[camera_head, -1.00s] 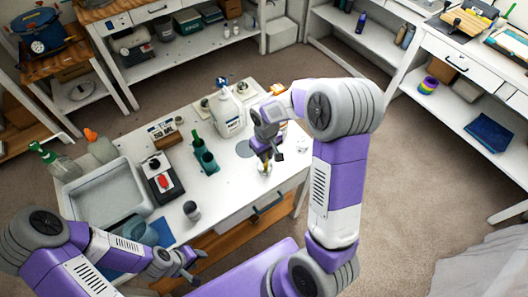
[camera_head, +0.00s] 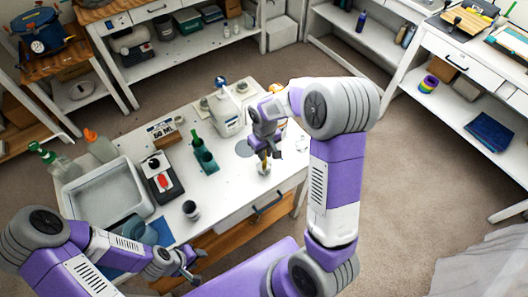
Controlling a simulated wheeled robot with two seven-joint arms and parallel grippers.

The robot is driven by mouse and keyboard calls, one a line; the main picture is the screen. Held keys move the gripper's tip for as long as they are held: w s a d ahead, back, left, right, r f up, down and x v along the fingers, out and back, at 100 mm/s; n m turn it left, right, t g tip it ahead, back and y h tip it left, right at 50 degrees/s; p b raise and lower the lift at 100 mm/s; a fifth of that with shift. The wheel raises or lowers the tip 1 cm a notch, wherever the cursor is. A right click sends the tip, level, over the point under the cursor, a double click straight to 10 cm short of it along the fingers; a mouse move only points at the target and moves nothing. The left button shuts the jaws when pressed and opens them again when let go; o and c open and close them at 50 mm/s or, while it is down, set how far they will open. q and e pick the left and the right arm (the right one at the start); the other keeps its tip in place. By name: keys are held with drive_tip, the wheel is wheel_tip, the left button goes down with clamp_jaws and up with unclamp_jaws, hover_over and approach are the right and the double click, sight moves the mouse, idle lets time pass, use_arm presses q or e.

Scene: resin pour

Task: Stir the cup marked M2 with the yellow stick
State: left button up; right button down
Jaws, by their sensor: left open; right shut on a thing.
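My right gripper (camera_head: 267,151) is over the right part of the white table (camera_head: 232,183), shut on a thin yellow stick (camera_head: 264,161) that points down. The stick's lower end is at a small clear cup (camera_head: 264,169) near the table's front edge. It appears to be inside the cup, but the picture is too small to tell how deep. No M2 mark is legible on the cup. My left gripper (camera_head: 193,266) is open and empty, in front of the table's front edge at the lower left.
A grey tray (camera_head: 78,202), a scale with a red display (camera_head: 163,183), a green bottle in a holder (camera_head: 205,157), a dark-topped jar (camera_head: 190,210) and a white jug (camera_head: 229,118) stand on the table. The surface between the jar and the cup is clear.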

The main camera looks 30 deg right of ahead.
drive_tip(key=shift+a, duration=0.1)
drive_tip(key=shift+r+p, duration=2.8)
drive_tip(key=shift+r, duration=0.8)
wheel_tip(320, 180, up, 5)
drive_tip(key=p, duration=0.3)
drive_tip(key=shift+p, duration=0.4)
drive_tip(key=shift+f, duration=0.1)
